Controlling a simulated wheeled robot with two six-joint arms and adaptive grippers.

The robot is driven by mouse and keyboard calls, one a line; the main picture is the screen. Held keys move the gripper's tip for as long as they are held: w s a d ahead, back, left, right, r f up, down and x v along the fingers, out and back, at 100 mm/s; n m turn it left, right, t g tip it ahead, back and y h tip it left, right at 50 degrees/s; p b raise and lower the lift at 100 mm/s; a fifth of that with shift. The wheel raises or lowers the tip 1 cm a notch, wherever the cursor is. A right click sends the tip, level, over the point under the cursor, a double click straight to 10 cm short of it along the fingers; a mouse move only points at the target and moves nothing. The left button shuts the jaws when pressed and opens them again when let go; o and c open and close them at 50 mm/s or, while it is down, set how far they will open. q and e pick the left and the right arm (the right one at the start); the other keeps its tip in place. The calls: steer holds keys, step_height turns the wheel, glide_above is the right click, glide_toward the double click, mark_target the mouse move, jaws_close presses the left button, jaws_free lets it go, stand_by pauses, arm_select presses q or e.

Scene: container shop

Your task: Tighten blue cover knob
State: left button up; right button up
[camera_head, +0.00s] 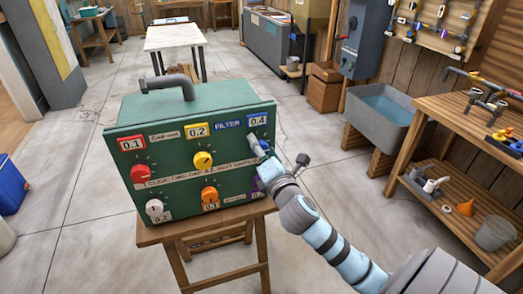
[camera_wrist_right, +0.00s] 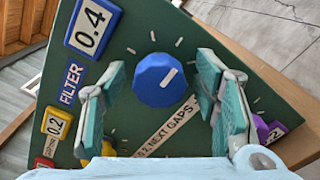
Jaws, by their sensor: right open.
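The blue knob (camera_wrist_right: 160,80) is on the front of a green box (camera_head: 187,112), below the label reading 0.4 (camera_wrist_right: 91,28) and beside the FILTER label. Its white pointer line is tilted and ticks surround it. My right gripper (camera_wrist_right: 161,93) is open and faces the panel, with one teal finger on each side of the knob in the wrist view. I cannot tell whether a finger touches it. In the head view, my right gripper (camera_head: 261,152) is at the box's upper right and largely hides the knob. My left gripper is not in view.
The box stands on a wooden stool (camera_head: 210,229). Its other knobs are red (camera_head: 141,173), yellow (camera_head: 203,160), white (camera_head: 155,208), orange (camera_head: 210,195) and purple (camera_wrist_right: 262,130). A workbench (camera_head: 468,120) and a sink (camera_head: 382,108) stand at right. The floor at left is mostly clear.

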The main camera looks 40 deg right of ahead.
steer(key=c, duration=1.2)
steer(key=shift+m, duration=0.4)
steer(key=shift+m+p, duration=0.75)
steer(key=shift+m, duration=0.15)
steer(key=m+p, duration=0.1)
steer(key=m, duration=0.2)
steer(key=shift+m, duration=0.3)
steer(key=m, duration=1.1)
steer(key=shift+f+m, duration=0.1)
steer(key=shift+m, duration=0.3)
